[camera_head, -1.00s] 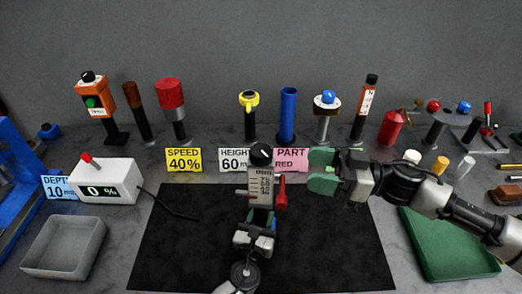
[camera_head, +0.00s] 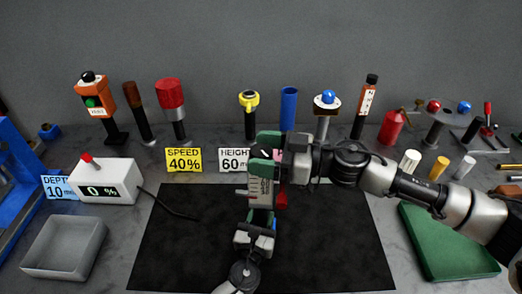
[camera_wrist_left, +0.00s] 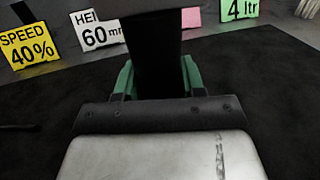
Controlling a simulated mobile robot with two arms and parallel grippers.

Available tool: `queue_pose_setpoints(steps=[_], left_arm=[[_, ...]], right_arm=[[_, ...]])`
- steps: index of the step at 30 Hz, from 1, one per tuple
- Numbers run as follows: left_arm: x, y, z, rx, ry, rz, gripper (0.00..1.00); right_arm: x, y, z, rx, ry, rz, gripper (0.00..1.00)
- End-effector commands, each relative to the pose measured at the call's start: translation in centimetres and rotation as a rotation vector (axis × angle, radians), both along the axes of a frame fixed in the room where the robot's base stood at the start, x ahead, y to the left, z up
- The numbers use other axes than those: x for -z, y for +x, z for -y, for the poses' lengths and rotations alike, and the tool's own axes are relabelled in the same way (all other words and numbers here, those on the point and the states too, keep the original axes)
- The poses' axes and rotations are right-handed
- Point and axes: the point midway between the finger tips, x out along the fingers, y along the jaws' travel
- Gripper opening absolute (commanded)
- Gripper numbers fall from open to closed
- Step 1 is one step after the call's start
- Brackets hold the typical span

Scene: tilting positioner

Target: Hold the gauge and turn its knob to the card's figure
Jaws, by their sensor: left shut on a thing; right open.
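The gauge (camera_head: 262,190) has a pale body with scale marks and a red part (camera_head: 282,199) on its right side. It stands upright above the black mat. My left gripper (camera_head: 260,220) is shut on its lower part; in the left wrist view a dark handle (camera_wrist_left: 155,60) sits between the green fingers. My right gripper (camera_head: 265,152) is open at the top of the gauge, its green fingers around where the black knob is. The knob is mostly hidden by them. The white height card (camera_head: 232,160) reads 60 mm; its right edge is near my right gripper.
A yellow speed card (camera_head: 184,160) reads 40%, and a blue depth card (camera_head: 58,187) stands left. A white box (camera_head: 103,180) displays 0 %. A grey tray (camera_head: 64,248) is left of the black mat (camera_head: 180,250), a green tray (camera_head: 450,250) right. Several tools stand behind.

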Motion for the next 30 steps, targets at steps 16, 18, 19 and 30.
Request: queue_pose_setpoints(steps=[16, 18, 19, 30], left_arm=[[-0.07, 0.06, -0.03, -0.001, 0.0, 0.002, 0.02], [-0.07, 0.06, -0.03, -0.001, 0.0, 0.002, 0.02], [-0.08, 0.06, -0.03, -0.001, 0.0, 0.002, 0.02], [-0.07, 0.05, -0.04, -0.001, 0.0, 0.002, 0.02]], right_arm=[[-0.03, 0.09, -0.5, 0.0, 0.0, 0.0, 0.46], [-0.03, 0.1, -0.5, 0.0, 0.0, 0.0, 0.36], [-0.03, 0.1, -0.49, 0.0, 0.0, 0.0, 0.31], [0.01, 0.2, -0.53, -0.045, -0.002, 0.0, 0.24]])
